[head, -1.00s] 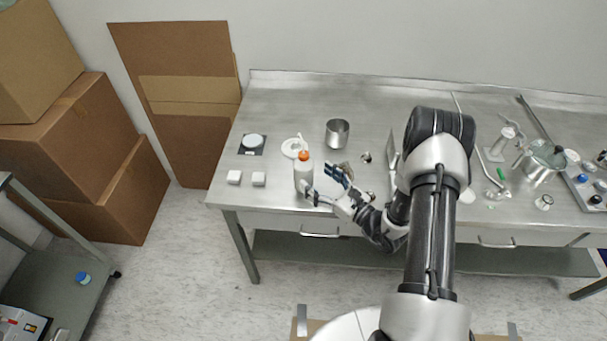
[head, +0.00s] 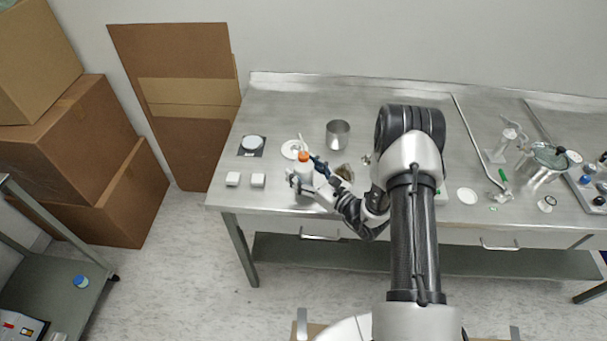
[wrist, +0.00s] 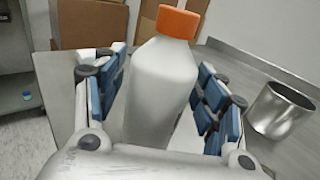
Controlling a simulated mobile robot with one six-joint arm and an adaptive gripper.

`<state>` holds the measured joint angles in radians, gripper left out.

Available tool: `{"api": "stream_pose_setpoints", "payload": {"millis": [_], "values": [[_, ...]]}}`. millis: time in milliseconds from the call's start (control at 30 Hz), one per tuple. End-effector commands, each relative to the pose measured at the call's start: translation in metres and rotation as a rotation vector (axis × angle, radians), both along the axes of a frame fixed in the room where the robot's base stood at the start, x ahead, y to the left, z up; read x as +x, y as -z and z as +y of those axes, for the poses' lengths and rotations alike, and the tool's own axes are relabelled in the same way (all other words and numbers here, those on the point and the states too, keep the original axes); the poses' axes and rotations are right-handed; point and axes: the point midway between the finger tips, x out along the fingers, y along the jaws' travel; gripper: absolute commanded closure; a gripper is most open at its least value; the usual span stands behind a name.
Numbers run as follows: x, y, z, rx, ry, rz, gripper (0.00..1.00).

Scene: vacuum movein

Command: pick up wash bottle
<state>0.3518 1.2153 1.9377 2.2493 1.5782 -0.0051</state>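The wash bottle (head: 304,171) is white with an orange cap and stands upright near the front left of the steel table. In the wrist view the bottle (wrist: 160,88) rises between the two blue-padded fingers of my gripper (wrist: 162,95). The fingers are spread, one on each side, and a gap shows beside the left finger. In the head view my gripper (head: 305,178) is around the bottle from the front right and hides its lower part. The bottle's base is hidden in both views.
A steel beaker (head: 338,134) stands behind and right of the bottle, also in the wrist view (wrist: 282,110). A white dish (head: 291,149) is just behind the bottle. Glassware and tools crowd the table's right.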

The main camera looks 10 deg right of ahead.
Motion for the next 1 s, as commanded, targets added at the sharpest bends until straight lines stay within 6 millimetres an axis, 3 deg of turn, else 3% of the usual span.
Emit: {"api": "stream_pose_setpoints", "payload": {"millis": [333, 667, 867, 1000], "values": [[0.0, 0.0, 0.0, 0.0, 0.0, 0.0, 0.62], [0.0, -0.003, 0.0, 0.0, 0.0, -0.001, 0.62], [0.0, -0.022, 0.0, -0.001, 0.0, -0.003, 0.62], [0.0, -0.051, 0.0, -0.001, 0.0, -0.004, 0.62]]}}
